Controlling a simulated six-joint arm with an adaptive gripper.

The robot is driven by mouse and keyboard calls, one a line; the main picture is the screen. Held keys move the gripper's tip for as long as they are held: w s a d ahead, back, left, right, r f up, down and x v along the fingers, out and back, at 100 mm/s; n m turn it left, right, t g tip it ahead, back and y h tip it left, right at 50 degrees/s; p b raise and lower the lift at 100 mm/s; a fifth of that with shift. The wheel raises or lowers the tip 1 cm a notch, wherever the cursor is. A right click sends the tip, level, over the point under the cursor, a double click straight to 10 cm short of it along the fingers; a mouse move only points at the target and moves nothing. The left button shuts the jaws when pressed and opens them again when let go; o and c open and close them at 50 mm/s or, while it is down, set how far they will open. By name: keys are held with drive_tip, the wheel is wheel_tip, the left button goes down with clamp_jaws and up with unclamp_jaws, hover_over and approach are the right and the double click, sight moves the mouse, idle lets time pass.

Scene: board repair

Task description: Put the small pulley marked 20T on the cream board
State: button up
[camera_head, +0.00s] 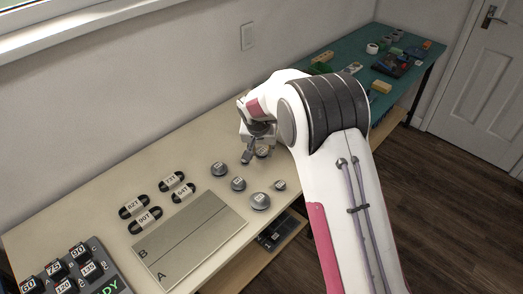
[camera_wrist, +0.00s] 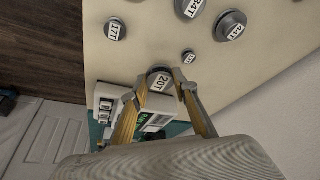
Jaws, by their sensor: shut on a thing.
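The small grey pulley marked 20T (camera_wrist: 160,80) shows in the wrist view between the fingertips of my gripper (camera_wrist: 164,88). The gripper is shut on it, and its label faces the camera. In the head view my gripper (camera_head: 250,154) is over the far part of the pale bench, behind the other pulleys. A pale beige board (camera_head: 208,228) marked A and B lies flat on the near bench, left of my arm. I cannot tell whether it is the cream board. The pulley's height over the bench is unclear.
Other pulleys stand near: one marked 17T (camera_wrist: 115,29), a larger one (camera_wrist: 230,25) and a small one (camera_wrist: 188,56). A dark keypad (camera_head: 85,272) is at near left. A green mat (camera_head: 390,95) is at the far end.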

drive_tip(key=shift+a, duration=0.1)
drive_tip(key=s+a+n, duration=0.1)
drive_tip(key=s+a, duration=0.2)
drive_tip(key=a, duration=0.4)
drive_tip(key=s+a+n+y, duration=0.15)
drive_tip(key=s+a, duration=0.25)
drive_tip(key=a, duration=0.4)
drive_tip(key=s+a+n, duration=0.2)
drive_tip(key=s+a, duration=0.1)
drive_tip(key=a, duration=0.4)
drive_tip(key=s+a+m+h, duration=0.1)
drive_tip(key=s+a+m, duration=0.1)
drive_tip(key=s+a, duration=0.3)
drive_tip(key=s+a+m, duration=0.2)
drive_tip(key=s+a, duration=0.2)
drive_tip(key=s, duration=0.7)
drive_tip(key=shift+s+a+r+h, duration=0.35)
drive_tip(key=shift+s+r, duration=0.05)
drive_tip(key=shift+m, duration=0.25)
drive_tip(key=shift+f, duration=0.15)
drive_tip(key=shift+f, duration=4.3)
